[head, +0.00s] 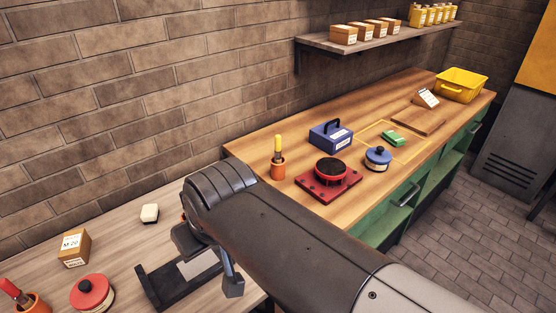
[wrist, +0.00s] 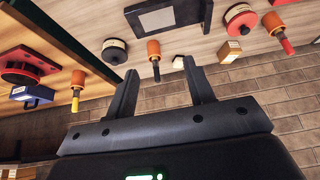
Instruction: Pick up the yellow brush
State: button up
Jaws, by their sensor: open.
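The yellow brush (head: 278,144) stands upright, handle up, in an orange cup (head: 278,169) on the left part of the wooden bench. In the wrist view, which is upside down, the yellow brush (wrist: 75,102) and its cup (wrist: 78,79) show at the left, outside the fingers. My gripper (wrist: 161,70) is open with nothing between its fingers. It is over the nearer grey table, apart from the yellow brush. In the head view my arm hides most of the gripper.
A red-and-black round fixture (head: 331,171) and a blue box (head: 330,135) stand close to the yellow brush's cup. On the nearer table are a black tray (head: 155,291), a red tin (head: 92,292) and a dark-handled brush in an orange cup (wrist: 153,48). A brick wall runs behind.

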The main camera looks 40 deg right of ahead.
jog(key=shift+c, duration=0.2)
jog(key=m+g+h, duration=0.1)
jog(key=m+h, duration=0.4)
jog(key=m, duration=0.4)
send_near(278, 136)
jog(key=w+f, duration=0.1)
jog(key=w, duration=0.1)
jog(key=x, duration=0.3)
jog(key=s+x, duration=0.1)
jog(key=x, duration=0.7)
jog(key=shift+s+d+f, duration=0.25)
jog(key=shift+d, duration=0.05)
